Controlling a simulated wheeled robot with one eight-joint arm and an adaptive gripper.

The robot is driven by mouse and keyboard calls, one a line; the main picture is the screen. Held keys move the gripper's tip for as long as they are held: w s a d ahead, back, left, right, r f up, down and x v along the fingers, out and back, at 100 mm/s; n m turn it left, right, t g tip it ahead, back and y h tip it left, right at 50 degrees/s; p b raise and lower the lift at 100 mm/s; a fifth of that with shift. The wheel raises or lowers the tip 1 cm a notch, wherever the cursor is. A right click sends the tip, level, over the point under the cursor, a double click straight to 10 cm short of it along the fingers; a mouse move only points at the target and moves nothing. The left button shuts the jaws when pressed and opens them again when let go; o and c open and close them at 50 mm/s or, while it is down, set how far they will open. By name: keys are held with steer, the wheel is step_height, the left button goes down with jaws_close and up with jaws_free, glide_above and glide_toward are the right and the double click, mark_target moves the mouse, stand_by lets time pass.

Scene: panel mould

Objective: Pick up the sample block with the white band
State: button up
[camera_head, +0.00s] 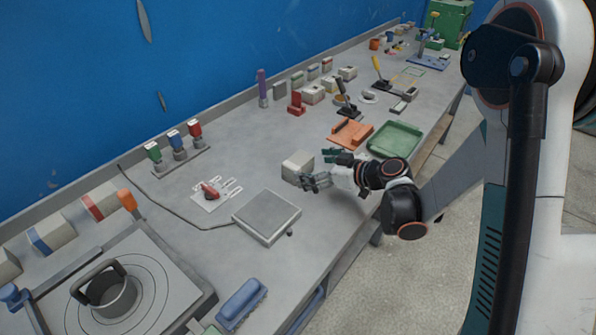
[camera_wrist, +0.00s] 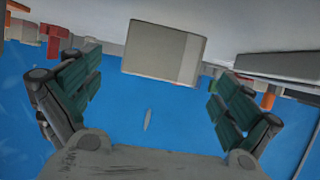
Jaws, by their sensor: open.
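A sample block (camera_head: 297,167) stands alone on the grey bench, beige-grey with a paler top. In the wrist view the block (camera_wrist: 155,50) is close ahead, with a lighter whitish band at its right end. My gripper (camera_head: 321,168) is just to the right of the block in the head view, low over the bench. In the wrist view my gripper (camera_wrist: 155,85) is open, with one green-padded finger on each side and the block beyond and between them. No contact shows, and nothing is held.
A grey square plate device (camera_head: 267,216) lies front left of the block. An orange tray (camera_head: 350,134) and a green tray (camera_head: 394,139) lie to the right. Blocks with red (camera_head: 100,202) and blue (camera_head: 50,234) bands stand at the left. Bare bench surrounds the block.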

mark_target(298, 164)
steer(key=shift+r+b+x, duration=0.15)
steer(key=shift+b+x, duration=0.45)
steer(key=shift+x, duration=0.85)
steer(key=shift+r+b+x, duration=0.1)
steer(key=shift+b+x, duration=0.5)
steer(key=shift+x, duration=0.85)
steer(key=c, duration=1.4)
